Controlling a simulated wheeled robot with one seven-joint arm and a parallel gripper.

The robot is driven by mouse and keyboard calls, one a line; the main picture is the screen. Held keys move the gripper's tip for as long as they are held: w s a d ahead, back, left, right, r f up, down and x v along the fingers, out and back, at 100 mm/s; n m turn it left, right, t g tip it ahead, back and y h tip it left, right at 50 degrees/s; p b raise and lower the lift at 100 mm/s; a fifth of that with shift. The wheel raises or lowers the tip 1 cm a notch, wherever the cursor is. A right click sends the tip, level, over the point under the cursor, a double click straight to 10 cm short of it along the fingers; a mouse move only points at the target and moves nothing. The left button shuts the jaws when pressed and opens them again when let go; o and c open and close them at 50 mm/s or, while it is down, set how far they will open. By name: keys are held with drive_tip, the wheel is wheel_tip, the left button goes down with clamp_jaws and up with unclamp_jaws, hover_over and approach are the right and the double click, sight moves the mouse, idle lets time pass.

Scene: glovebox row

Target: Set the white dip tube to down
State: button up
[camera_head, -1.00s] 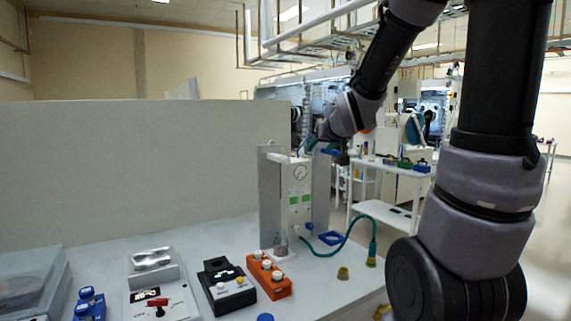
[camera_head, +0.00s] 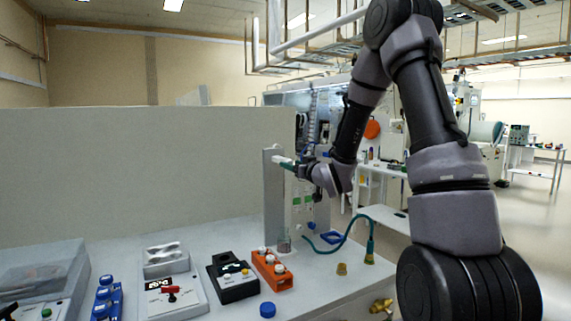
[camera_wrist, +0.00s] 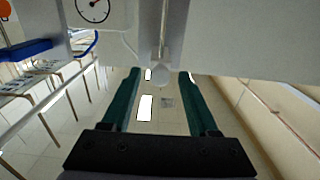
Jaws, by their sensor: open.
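The apparatus is a white box (camera_head: 297,215) with a grey upright panel (camera_head: 272,190) at its left, standing on the bench. In the wrist view a slim pale tube (camera_wrist: 163,45), which looks like the white dip tube, ends in a rounded tip between my fingertips. My gripper (camera_wrist: 161,78) is open, its two teal fingers apart on either side of that tip. I cannot tell whether they touch it. In the head view my gripper (camera_head: 287,165) is at the top of the apparatus, beside a small white piece (camera_head: 282,159). My wrist hides the gauge there; the gauge (camera_wrist: 93,10) shows in the wrist view.
A teal hose (camera_head: 345,241) curves right of the apparatus to a fitting. An orange block (camera_head: 272,270), a black device (camera_head: 233,282) and a box with a red switch (camera_head: 172,296) stand in front. A tall grey partition (camera_head: 130,180) runs behind.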

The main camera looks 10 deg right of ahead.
sight(285, 159)
drive_tip(key=shift+x, duration=2.7)
clamp_jaws()
